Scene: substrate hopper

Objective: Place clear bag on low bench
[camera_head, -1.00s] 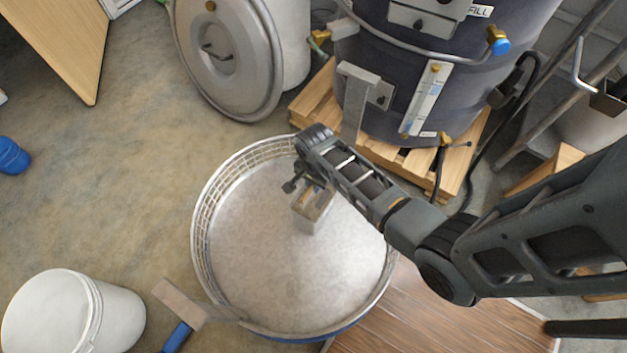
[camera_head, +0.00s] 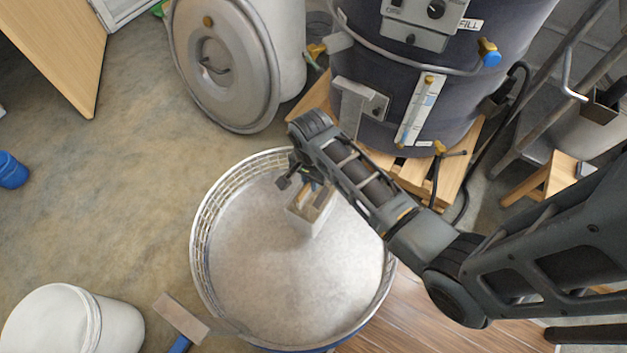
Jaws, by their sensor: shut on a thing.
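My gripper (camera_head: 304,178) is over the round wire-rimmed basin and is shut on a small pale, see-through-looking block, which I take for the clear bag (camera_head: 311,208). The bag hangs below the fingers, above the basin's grey surface, and the wrist hides part of its top. A brown plank surface (camera_head: 440,308) lies at the bottom, right of the basin. A small wooden stool-like bench (camera_head: 548,182) stands at the right, partly hidden by my arm. I cannot tell for sure which of these is the low bench.
The basin (camera_head: 198,235) fills the middle. Behind it a dark drum (camera_head: 350,60) stands on a wooden pallet (camera_head: 410,178), with a hose beside it. A lidded metal can (camera_head: 225,65) is at the back left, a white bucket (camera_head: 70,325) at the front left. A scraper (camera_head: 181,318) leans at the basin's edge. Left floor is mostly clear.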

